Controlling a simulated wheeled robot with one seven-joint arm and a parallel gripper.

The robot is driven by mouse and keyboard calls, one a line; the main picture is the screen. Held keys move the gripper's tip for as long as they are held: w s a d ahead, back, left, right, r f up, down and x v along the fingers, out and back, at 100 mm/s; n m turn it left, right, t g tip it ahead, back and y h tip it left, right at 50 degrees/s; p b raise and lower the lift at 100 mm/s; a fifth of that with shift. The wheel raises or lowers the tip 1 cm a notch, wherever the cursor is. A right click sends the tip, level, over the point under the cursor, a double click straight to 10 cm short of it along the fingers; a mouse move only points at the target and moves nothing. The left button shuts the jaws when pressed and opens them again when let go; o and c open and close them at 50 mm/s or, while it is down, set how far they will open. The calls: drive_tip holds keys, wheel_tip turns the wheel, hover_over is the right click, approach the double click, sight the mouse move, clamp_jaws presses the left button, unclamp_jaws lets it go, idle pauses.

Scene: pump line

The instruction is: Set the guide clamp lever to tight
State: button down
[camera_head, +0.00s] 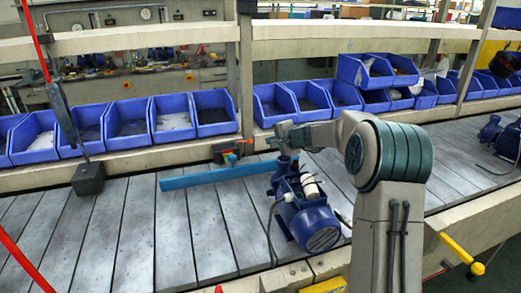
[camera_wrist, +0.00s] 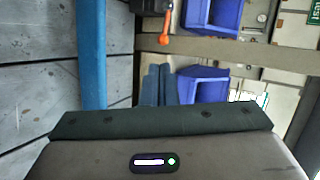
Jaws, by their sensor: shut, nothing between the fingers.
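The guide clamp (camera_head: 222,152) is a dark block on the rail behind the conveyor, above the long blue guide bar (camera_head: 190,181). In the head view it carries small orange and green parts, too small to read a setting. In the wrist view the orange lever (camera_wrist: 164,38) hangs from the dark clamp (camera_wrist: 152,7) and ends in a round knob. My gripper (camera_wrist: 157,85) is shut and empty, its fingers side by side below the knob in the picture, apart from it. In the head view my wrist is near the guide bar's right end, right of the clamp.
A blue pump (camera_head: 306,211) stands on the slatted conveyor (camera_head: 120,225) below my forearm. Blue bins (camera_head: 125,118) line the shelf behind the rail. The conveyor's left part is mostly clear.

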drive_tip(key=shift+w+f, duration=0.2)
drive_tip(key=shift+w, duration=0.05)
drive_tip(key=p+x, duration=0.2)
drive_tip(key=x, duration=0.7)
drive_tip(key=shift+w+a, duration=0.15)
drive_tip(key=shift+w, duration=0.1)
